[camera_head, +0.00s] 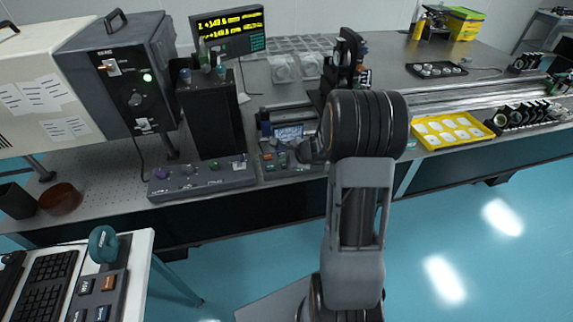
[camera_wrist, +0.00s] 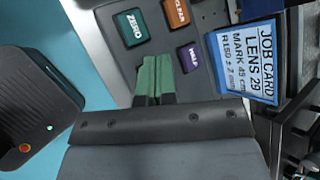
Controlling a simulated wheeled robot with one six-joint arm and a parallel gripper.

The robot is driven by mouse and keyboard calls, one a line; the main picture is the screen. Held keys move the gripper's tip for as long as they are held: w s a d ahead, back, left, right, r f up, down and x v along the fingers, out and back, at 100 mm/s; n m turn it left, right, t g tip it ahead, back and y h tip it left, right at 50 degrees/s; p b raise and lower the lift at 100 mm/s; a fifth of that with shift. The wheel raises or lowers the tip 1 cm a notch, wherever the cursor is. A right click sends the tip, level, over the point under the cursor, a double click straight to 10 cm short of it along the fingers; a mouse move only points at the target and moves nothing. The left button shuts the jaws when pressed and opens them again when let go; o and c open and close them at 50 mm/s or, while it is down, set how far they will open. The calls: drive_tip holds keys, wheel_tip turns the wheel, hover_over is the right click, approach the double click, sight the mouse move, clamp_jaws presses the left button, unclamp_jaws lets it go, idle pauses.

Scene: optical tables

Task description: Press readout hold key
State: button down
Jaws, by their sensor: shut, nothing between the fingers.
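The purple hold key (camera_wrist: 188,57) sits on a grey key panel (camera_wrist: 185,18) in the wrist view. The teal ZERO key (camera_wrist: 131,27) and the orange CLEAR key (camera_wrist: 176,11) are on the same panel. My gripper (camera_wrist: 157,68) has its green fingers closed together, with nothing between them. Its tips are near the panel's lower part, left of the hold key and below ZERO in the picture. I cannot tell the height of the tips above the panel. In the head view the key panel (camera_head: 274,160) shows on the bench, and my arm hides the gripper.
A job card (camera_wrist: 243,60) stands right beside the hold key. A readout display (camera_head: 231,28) with yellow digits is at the back. A grey control box (camera_head: 202,180) with knobs is left of the panel. A yellow tray (camera_head: 432,143) lies to the right. Open floor lies in front.

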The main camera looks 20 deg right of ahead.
drive_tip(key=shift+r, duration=0.1)
drive_tip(key=shift+r+p, duration=0.55)
drive_tip(key=shift+r, duration=0.15)
drive_tip(key=shift+r, duration=0.1)
drive_tip(key=shift+r+p, duration=1.95)
drive_tip(key=shift+r, duration=0.5)
